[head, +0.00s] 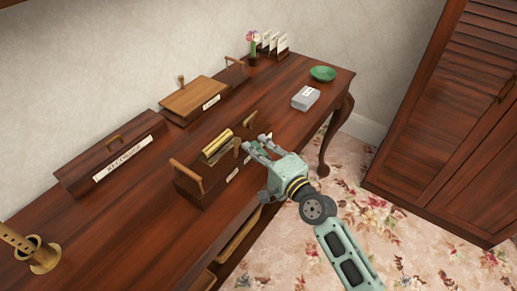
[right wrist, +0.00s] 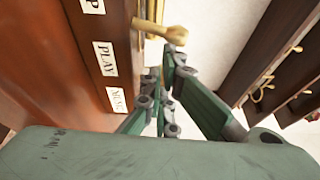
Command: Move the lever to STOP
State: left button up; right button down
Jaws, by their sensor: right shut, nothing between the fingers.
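A dark wooden box (head: 222,158) with a brass cylinder (head: 217,146) on top stands at the middle of the desk. In the right wrist view its front carries white labels: one ending in "P" (right wrist: 92,6), PLAY (right wrist: 104,58) and a third label (right wrist: 116,100), hard to read. A yellowish, round-ended lever (right wrist: 160,30) sticks out from this front, level with the space between the upper two labels. My right gripper (head: 256,146) is shut and empty at the box's front right; its fingertips (right wrist: 174,48) are beside the lever, and contact is unclear. My left gripper is out of view.
A long dark box (head: 80,178) and a lighter-lidded box (head: 192,98) stand behind, along the wall. A grey box (head: 306,98) and green dish (head: 323,73) sit at the right end. A brass piece (head: 42,256) stands at lower left. Drawers (head: 240,237) stand open below.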

jog(key=shift+s+a+r+n, duration=0.1)
jog(key=shift+s+n, duration=0.05)
jog(key=shift+n, duration=0.35)
jog(key=shift+s+a+r, duration=0.1)
jog(key=shift+s+r, duration=0.05)
jog(key=shift+r, duration=0.1)
jog(key=shift+s+a+r, duration=0.25)
jog(key=shift+s, duration=0.05)
jog(key=shift+s+a+r+n+t+y+b, duration=0.2)
jog(key=shift+s+n+t+y+b, duration=0.15)
jog(key=shift+n+b, duration=0.3)
dwell(1.8)
jog(key=shift+w, duration=0.1)
dwell(0.6)
